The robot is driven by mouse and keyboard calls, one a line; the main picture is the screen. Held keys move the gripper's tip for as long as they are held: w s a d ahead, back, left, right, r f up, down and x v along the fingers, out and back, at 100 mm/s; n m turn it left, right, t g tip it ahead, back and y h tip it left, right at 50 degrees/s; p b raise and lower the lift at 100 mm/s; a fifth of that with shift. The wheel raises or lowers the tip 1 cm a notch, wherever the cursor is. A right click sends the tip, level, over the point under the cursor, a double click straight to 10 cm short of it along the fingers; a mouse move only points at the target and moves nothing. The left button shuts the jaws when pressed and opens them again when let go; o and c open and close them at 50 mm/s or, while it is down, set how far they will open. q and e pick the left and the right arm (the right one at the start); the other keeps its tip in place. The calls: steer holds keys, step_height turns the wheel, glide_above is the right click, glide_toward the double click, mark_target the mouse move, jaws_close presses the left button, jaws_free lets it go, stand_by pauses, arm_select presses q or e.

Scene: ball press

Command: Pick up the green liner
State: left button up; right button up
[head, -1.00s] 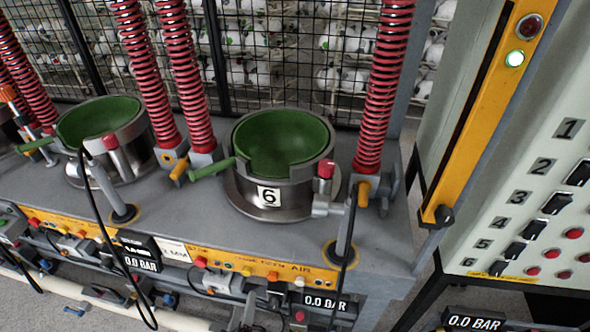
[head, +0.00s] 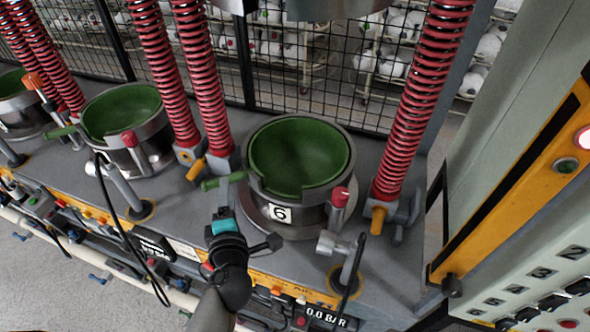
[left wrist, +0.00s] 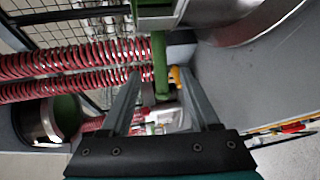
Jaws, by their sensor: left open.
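The green liner (head: 300,150) sits in the round steel mould marked 6 (head: 325,212). Its green handle (head: 209,184) sticks out to the left. My left gripper (head: 230,188) comes up from below, left of the mould and close to the handle. In the left wrist view my left gripper (left wrist: 160,74) is open, and the green handle (left wrist: 160,62) lies between its two fingers, with no grip on it visible. Whether a finger touches it I cannot tell. My right gripper is not in view.
A second mould with a green liner (head: 125,105) is to the left. A control panel (head: 530,200) is at the right. A metal press part (head: 335,8) hangs above.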

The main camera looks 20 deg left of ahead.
arm_select(q)
steer(key=b+x, duration=0.1)
steer(key=x, duration=0.9)
steer(key=shift+d, duration=0.2)
steer(key=shift+w, duration=0.1)
jaws_close()
stand_by(1.0)
